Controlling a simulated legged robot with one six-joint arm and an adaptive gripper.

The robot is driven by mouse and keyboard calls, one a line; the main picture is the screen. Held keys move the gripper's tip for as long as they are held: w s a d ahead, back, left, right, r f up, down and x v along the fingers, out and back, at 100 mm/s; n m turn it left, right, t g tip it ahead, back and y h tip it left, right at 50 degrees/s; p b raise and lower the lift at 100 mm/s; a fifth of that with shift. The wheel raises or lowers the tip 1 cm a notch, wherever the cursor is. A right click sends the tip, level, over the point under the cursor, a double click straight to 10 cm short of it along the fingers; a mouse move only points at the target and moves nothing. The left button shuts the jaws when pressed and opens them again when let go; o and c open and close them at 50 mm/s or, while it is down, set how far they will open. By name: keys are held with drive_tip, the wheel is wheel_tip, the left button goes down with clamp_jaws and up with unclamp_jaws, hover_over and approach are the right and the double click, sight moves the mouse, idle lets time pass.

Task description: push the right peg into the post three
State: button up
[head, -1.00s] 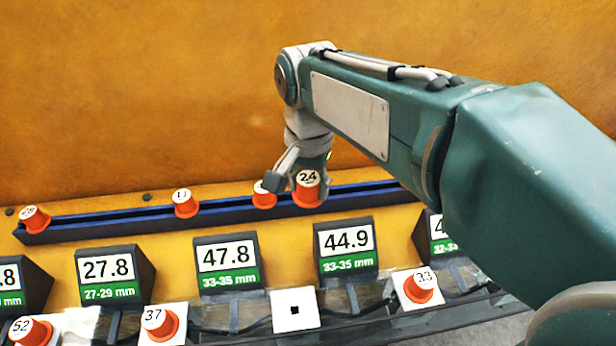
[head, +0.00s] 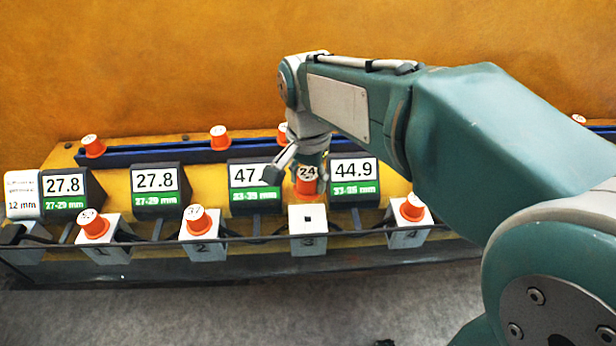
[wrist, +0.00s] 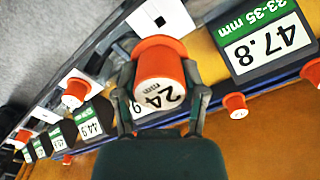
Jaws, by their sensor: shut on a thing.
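My gripper (head: 306,182) is shut on an orange peg marked 24 (head: 307,187), between the 47.8 and 44.9 displays. In the wrist view the peg (wrist: 160,80), reading 24 mm, sits between both fingers of my gripper (wrist: 163,85). Post three (head: 308,219) is a white block with a small dark square hole in its top and no peg in it. It lies just nearer than the held peg, which is apart from it. In the wrist view the white post top (wrist: 159,18) shows beyond the peg. The peg's lower end is hidden in the head view.
Orange pegs sit on post one (head: 99,248), post two (head: 203,249) and post four (head: 409,239). A blue rail (head: 165,155) behind the displays holds more pegs. A thin dark bar (head: 255,239) crosses in front of the posts. The 44.9 display (head: 353,169) stands close right of my gripper.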

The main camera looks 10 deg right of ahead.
sight(308, 210)
drive_tip(key=shift+w, duration=0.1)
drive_tip(key=shift+a+f, duration=0.1)
drive_tip(key=shift+f, duration=2.8)
drive_tip(key=shift+f, duration=1.75)
drive_tip(key=o, duration=1.2)
drive_tip(key=shift+r, duration=0.1)
wheel_tip(308, 210, up, 12)
drive_tip(key=shift+f, duration=0.15)
